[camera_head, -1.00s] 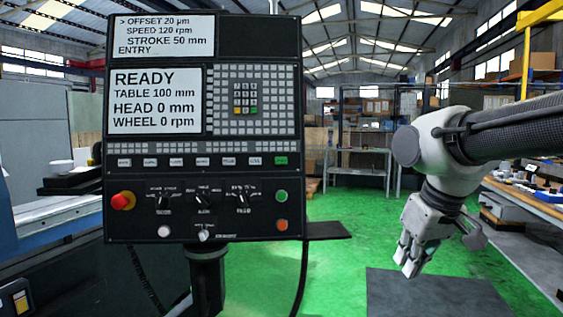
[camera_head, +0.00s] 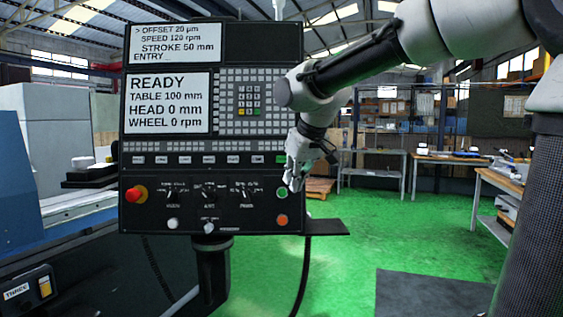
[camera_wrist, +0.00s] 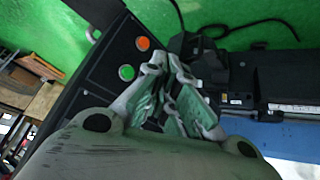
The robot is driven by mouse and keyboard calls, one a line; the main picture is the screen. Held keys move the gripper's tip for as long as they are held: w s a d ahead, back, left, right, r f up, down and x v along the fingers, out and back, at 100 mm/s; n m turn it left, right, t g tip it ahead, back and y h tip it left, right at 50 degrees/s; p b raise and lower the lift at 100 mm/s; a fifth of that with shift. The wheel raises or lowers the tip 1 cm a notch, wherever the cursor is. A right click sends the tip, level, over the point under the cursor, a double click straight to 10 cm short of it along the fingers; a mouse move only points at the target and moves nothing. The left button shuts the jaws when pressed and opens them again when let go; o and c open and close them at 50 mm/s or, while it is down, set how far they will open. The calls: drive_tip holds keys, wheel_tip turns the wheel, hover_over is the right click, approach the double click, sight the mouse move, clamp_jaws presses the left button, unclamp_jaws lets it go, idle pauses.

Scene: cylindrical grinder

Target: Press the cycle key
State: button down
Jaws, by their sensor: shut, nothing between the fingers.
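The black control panel (camera_head: 140,215) stands upright at left centre in the head view. Its upper screen (camera_head: 165,42) shows offset, speed and stroke; the lower screen (camera_head: 167,102) reads READY. A green round button (camera_head: 282,193) sits above an orange one (camera_head: 282,220). The key labels are too small to read. My gripper (camera_head: 290,184) is shut and empty, in front of the panel's right edge beside the green button. In the wrist view, my fingers (camera_wrist: 166,65) show near the green button (camera_wrist: 127,72).
A red knob (camera_head: 136,194) and several dials are on the panel's lower part. A dark shelf (camera_head: 328,228) juts out at the panel's lower right. Workbenches (camera_head: 500,180) stand at the right. Green floor (camera_head: 350,270) is clear right of the panel.

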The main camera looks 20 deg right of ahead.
sight(282, 159)
drive_tip(key=shift+t+y, duration=0.3)
drive_tip(key=shift+t, duration=0.5)
drive_tip(key=r, duration=0.1)
drive_tip(key=w+r, duration=0.1)
drive_tip(key=r, duration=0.1)
drive_tip(key=w+a+r, duration=0.1)
drive_tip(key=shift+w+r, duration=0.25)
drive_tip(key=shift+r, duration=0.05)
drive_tip(key=w+d+f, duration=0.1)
drive_tip(key=w+d, duration=0.1)
drive_tip(key=w, duration=0.6)
drive_tip(key=shift+w+f, duration=0.25)
drive_tip(key=shift+f, duration=0.05)
idle(0.4)
drive_tip(key=shift+w+d, duration=0.15)
drive_tip(key=shift+w, duration=0.2)
